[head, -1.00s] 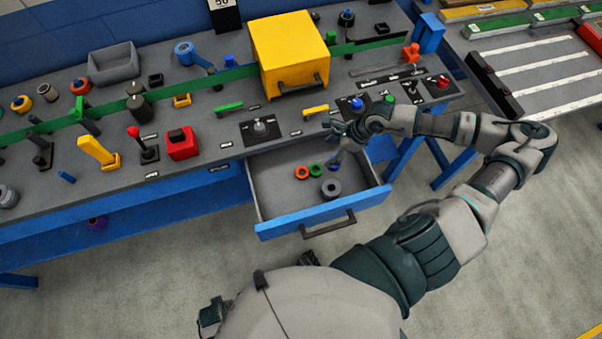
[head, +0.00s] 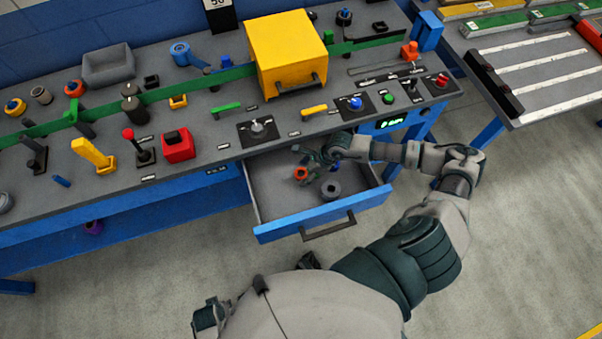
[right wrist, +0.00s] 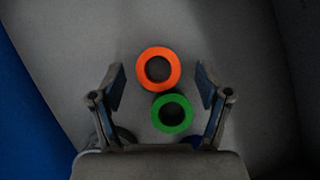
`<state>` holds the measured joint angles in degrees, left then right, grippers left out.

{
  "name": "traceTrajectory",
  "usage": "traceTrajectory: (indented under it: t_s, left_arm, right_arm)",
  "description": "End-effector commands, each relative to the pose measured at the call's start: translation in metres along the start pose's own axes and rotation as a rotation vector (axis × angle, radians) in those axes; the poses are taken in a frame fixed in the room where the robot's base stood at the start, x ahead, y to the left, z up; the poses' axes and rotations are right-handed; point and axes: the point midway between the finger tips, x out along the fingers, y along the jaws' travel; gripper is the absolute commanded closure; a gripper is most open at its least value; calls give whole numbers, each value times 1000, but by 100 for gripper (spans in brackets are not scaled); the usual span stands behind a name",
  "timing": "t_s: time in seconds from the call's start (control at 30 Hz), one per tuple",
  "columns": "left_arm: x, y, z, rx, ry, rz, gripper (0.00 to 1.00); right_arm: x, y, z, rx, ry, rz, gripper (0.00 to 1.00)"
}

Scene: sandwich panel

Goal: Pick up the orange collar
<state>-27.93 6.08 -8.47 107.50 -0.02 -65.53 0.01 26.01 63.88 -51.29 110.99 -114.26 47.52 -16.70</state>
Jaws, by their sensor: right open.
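The orange collar (head: 300,174) is a ring lying on the floor of the open drawer (head: 262,200). In the right wrist view the orange collar (right wrist: 145,84) lies flat, just ahead of and between the fingertips. A green collar (right wrist: 172,124) lies beside it, nearer the palm and between the fingers. My right gripper (head: 306,160) is inside the drawer, above the collars, and partly hides them in the head view. In the right wrist view my right gripper (right wrist: 161,88) is open and empty. My left gripper does not show.
A grey ring (head: 331,188) lies in the drawer, with a small blue part (head: 335,167) near it. A yellow box (head: 290,52) stands on the bench above, among knobs and switches.

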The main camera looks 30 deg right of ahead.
Motion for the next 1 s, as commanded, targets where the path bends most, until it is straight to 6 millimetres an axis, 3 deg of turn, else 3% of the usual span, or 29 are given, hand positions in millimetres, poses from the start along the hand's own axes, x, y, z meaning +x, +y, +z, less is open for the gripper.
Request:
traceTrajectory:
  t_s: [0.3,0.5,0.57,0.63,0.67,0.83,1.0]
  left_arm:
    - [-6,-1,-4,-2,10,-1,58]
    - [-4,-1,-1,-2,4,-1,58]
    - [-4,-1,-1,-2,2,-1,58]
    - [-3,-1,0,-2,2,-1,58]
    - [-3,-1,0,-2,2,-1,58]
    - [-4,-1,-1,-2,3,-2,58]
    - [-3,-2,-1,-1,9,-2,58]
  right_arm:
    - [6,1,0,-1,1,-1,26]
    - [6,0,0,-1,1,-1,76]
    - [6,0,0,0,1,-1,88]
    - [6,0,0,0,0,-1,88]
    - [6,0,0,0,0,-1,94]
    - [5,0,1,0,0,-1,94]
    - [-15,-1,13,-2,-3,-3,94]
